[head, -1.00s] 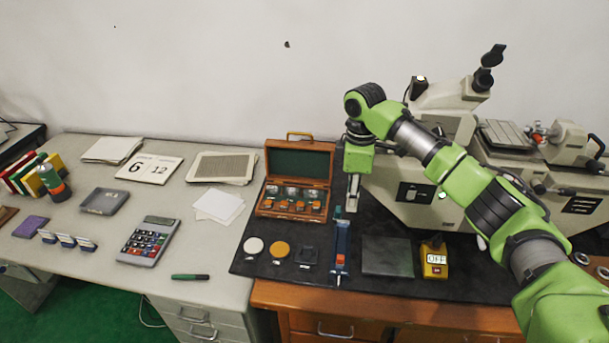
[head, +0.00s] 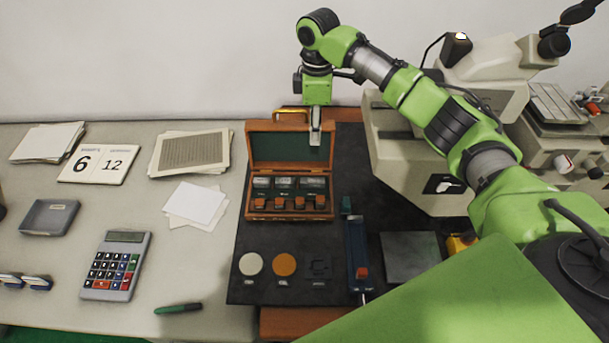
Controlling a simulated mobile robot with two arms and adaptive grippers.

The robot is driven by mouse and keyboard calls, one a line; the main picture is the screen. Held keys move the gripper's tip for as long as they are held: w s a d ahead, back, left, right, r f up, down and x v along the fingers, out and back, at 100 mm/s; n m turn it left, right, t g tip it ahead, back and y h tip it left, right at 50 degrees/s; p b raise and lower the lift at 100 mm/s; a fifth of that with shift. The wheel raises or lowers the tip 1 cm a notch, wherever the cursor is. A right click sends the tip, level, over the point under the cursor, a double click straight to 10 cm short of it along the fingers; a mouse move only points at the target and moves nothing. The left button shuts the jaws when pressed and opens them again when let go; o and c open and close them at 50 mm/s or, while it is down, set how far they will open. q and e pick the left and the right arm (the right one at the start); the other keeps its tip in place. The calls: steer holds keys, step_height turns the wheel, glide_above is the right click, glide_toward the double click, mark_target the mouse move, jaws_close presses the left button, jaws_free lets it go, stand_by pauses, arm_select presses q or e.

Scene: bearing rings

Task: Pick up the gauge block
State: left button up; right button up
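An open wooden case (head: 250,180) with a dark green lining stands on the black mat. Inside it are several small metallic pieces in a back row and several orange-topped pieces in front; they are too small for me to tell which is a gauge block. My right gripper (head: 315,138) points down, in front of the right part of the raised lid and above the case's contents. It appears narrow and edge-on, so its opening is unclear, and I see nothing held in it. My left gripper is out of view.
On the mat (head: 237,292) lie a white disc (head: 251,264), an orange disc (head: 284,264), a blue tool (head: 358,250) and a dark plate (head: 410,256). A large microscope (head: 420,150) stands right of the case. A calculator (head: 116,266) and papers lie left.

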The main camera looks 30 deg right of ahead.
step_height(320, 180, down, 2)
steer(key=b, duration=0.2)
arm_select(q)
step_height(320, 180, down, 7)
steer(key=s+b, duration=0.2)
steer(key=b, duration=0.2)
arm_select(e)
steer(key=p, duration=0.2)
glide_above(313, 180)
step_height(313, 180, down, 13)
steer(key=shift+s+a+r, duration=0.15)
steer(key=shift+f, duration=0.4)
step_height(313, 180, down, 5)
steer(key=shift+p, duration=0.8)
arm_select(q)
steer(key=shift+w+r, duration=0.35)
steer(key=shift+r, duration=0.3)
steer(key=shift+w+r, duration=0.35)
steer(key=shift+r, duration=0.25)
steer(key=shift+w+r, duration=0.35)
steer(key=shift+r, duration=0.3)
arm_select(e)
jaws_close()
